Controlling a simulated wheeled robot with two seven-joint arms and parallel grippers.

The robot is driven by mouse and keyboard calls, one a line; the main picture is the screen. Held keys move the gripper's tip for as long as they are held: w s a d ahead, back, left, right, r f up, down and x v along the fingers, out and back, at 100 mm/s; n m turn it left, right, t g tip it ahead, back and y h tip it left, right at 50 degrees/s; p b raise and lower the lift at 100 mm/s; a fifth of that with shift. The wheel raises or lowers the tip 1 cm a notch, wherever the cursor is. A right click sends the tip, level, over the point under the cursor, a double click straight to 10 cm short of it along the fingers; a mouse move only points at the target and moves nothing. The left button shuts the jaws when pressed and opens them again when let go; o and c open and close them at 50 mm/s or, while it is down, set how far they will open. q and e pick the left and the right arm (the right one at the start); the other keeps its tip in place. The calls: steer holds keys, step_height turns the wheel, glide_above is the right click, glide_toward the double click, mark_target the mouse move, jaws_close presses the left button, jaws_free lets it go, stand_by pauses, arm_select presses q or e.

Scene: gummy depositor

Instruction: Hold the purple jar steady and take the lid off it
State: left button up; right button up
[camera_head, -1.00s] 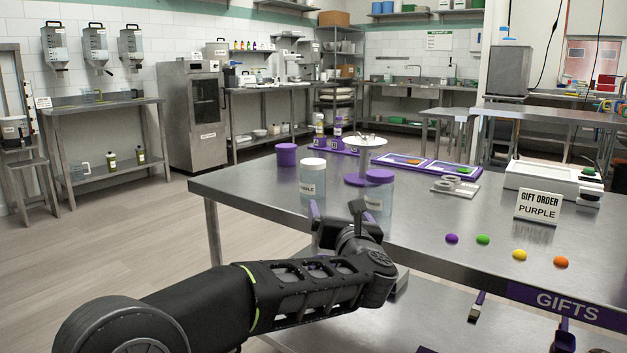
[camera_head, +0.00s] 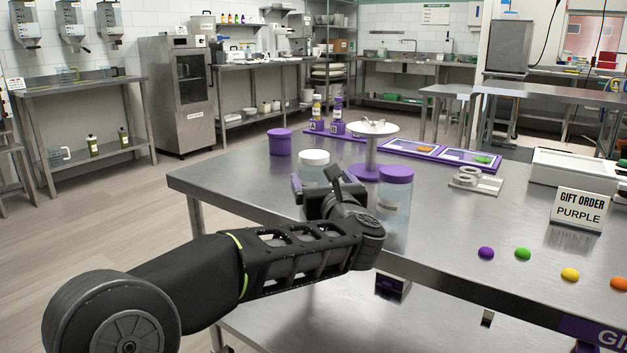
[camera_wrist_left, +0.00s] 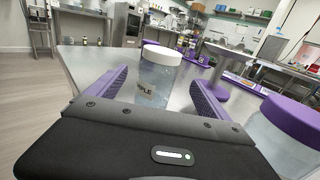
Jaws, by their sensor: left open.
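The jar labelled PURPLE (camera_head: 313,175) is clear with a white lid (camera_head: 314,157) on it, upright on the steel table. My left gripper (camera_head: 317,187) is open at this jar and hides its lower part in the head view. In the left wrist view the jar (camera_wrist_left: 152,86) stands between the two purple fingers, toward their tips, with its label partly hidden by the gripper body. I cannot tell whether a finger touches it. My right gripper is in neither view.
A second clear jar with a purple lid (camera_head: 396,175) stands close to the right of my left gripper. A purple tub (camera_head: 280,142) and a white-topped stand (camera_head: 372,130) are behind. Coloured gummies and a GIFT ORDER PURPLE sign (camera_head: 580,209) are at right.

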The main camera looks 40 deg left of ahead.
mark_target(314, 166)
arm_select(q)
steer(key=shift+x, duration=1.1)
steer(key=b+x, duration=0.1)
steer(key=x, duration=0.4)
steer(key=shift+a+r, duration=0.1)
steer(key=shift+c, duration=0.2)
steer(key=c, duration=1.5)
steer(key=shift+o, duration=0.2)
steer(key=shift+r, duration=0.15)
step_height(314, 166, up, 10)
steer(key=p, duration=0.4)
